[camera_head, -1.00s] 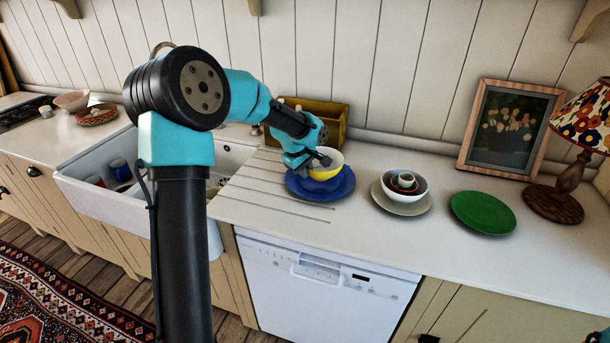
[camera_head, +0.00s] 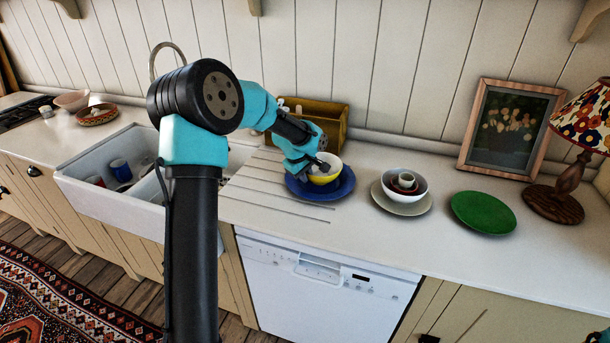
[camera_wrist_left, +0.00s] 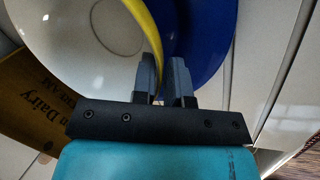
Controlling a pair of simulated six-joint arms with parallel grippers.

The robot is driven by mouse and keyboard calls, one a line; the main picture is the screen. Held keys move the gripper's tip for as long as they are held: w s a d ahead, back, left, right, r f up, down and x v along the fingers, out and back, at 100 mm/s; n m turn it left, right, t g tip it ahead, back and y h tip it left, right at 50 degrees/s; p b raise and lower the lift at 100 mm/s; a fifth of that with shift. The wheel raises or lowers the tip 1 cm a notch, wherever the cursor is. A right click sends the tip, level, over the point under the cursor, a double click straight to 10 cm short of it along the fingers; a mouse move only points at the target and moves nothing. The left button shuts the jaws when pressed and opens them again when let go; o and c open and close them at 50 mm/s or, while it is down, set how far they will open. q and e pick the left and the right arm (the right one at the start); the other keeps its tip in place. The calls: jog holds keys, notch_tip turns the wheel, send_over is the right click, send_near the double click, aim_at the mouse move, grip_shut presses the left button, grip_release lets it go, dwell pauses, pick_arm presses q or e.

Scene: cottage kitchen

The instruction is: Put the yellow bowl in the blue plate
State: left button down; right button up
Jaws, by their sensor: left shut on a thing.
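The yellow bowl (camera_head: 325,177), yellow outside and white inside, is at the blue plate (camera_head: 300,192) on the counter, over its middle. I cannot tell whether its base touches the plate. My left gripper (camera_head: 318,165) is shut on the near-left rim of the bowl. In the left wrist view the fingers (camera_wrist_left: 164,85) pinch the yellow bowl's wall (camera_wrist_left: 142,22), with the white inside to the left and the blue plate (camera_wrist_left: 208,40) to the right.
A white bowl (camera_head: 416,192) with smaller cups inside stands on a pale plate to the right. A green plate (camera_head: 483,212) and a lamp (camera_head: 556,196) are further right. A wooden crate (camera_head: 328,118) stands behind, and the sink (camera_head: 120,222) is at left.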

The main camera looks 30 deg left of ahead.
pick_arm(q)
jog(key=shift+f, duration=0.25)
jog(key=c, duration=1.1)
grip_release()
jog(key=shift+c, duration=0.2)
jog(key=shift+r, duration=0.1)
jog(key=shift+r, duration=0.25)
jog(key=v, duration=1.2)
jog(key=shift+f, duration=0.1)
